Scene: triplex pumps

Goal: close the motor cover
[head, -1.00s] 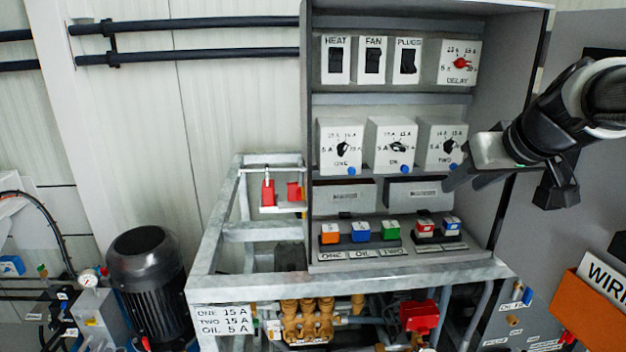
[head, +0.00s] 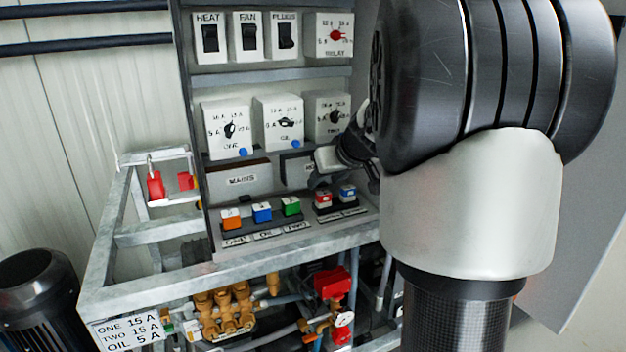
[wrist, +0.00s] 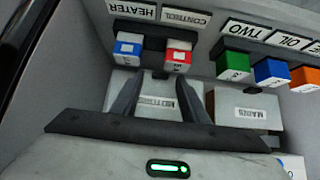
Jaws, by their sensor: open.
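The motor cover is a light grey plate with a "MOTORS" label (wrist: 180,92), seen upside down in the wrist view between my fingers. In the head view only its left part (head: 292,170) shows, right of the "MAINS" cover (head: 240,180); my arm hides the rest. I cannot tell whether it is open or shut. My gripper (wrist: 163,76) is open and empty, its two dark fingers apart in front of the motor cover. In the head view my gripper (head: 320,182) is just in front of the cabinet, above the red and blue buttons.
Red (wrist: 178,52) and blue (wrist: 130,46) buttons sit by my fingertips. Green, blue and orange buttons (head: 262,212) stand to their left in the head view. Dial boxes (head: 278,122) are above the covers. A metal frame (head: 230,265) runs below.

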